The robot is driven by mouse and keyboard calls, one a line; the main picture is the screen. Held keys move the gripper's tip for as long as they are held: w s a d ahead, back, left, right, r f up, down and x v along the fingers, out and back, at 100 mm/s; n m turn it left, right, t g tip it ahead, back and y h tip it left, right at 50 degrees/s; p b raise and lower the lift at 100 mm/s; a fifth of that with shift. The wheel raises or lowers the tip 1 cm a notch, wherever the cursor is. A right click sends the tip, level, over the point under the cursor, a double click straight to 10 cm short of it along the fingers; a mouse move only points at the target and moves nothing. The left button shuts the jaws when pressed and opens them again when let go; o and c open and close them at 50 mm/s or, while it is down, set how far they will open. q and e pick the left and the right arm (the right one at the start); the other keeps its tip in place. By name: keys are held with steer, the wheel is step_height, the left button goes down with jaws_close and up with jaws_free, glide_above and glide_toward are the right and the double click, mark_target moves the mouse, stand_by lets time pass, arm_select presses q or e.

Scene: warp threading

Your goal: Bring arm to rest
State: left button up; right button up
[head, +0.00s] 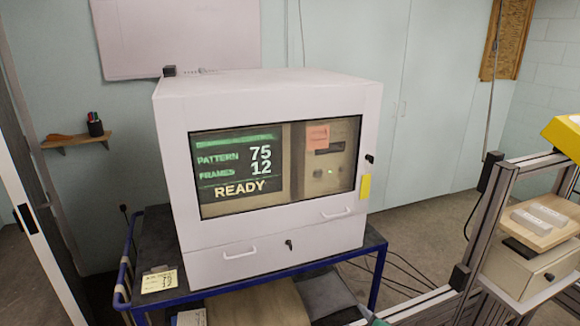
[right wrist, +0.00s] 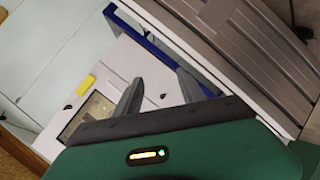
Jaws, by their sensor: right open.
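My right gripper (right wrist: 158,92) shows in the right wrist view with its two dark grey fingers apart, open and with nothing between them. The white cabinet (right wrist: 118,65) lies beyond the fingers in that view, with a gap I cannot measure. In the head view the cabinet (head: 270,91) stands on a blue-framed cart (head: 371,262). Its window screen (head: 240,165) reads PATTERN 75, FRAMES 12 and READY. My left gripper is not in either view.
A metal profile frame (head: 487,222) stands at the right, with a wooden board (head: 541,236) carrying grey blocks. A note (head: 159,281) lies on the cart's left corner. A small wall shelf (head: 75,144) holds a pen cup. Cables lie on the floor right of the cart.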

steer(key=s+d+f+m+g+b, duration=0.1)
steer(key=s+f+m+g+b, duration=0.2)
steer(key=s, duration=0.5)
steer(key=s+d+f+m+g+h+b, duration=0.1)
steer(key=s+f+m+g, duration=0.35)
steer(key=s, duration=0.35)
steer(key=s+d+f+m+g+b, duration=0.1)
steer(key=s+f+m+g+b, duration=0.15)
steer(key=s+m, duration=0.4)
step_height(320, 180, up, 16)
steer(key=s+n+p, duration=0.1)
steer(key=p, duration=1.6)
steer(key=shift+s+a+r+n, duration=0.2)
steer(key=shift+s+n, duration=0.1)
steer(key=shift+n, duration=0.1)
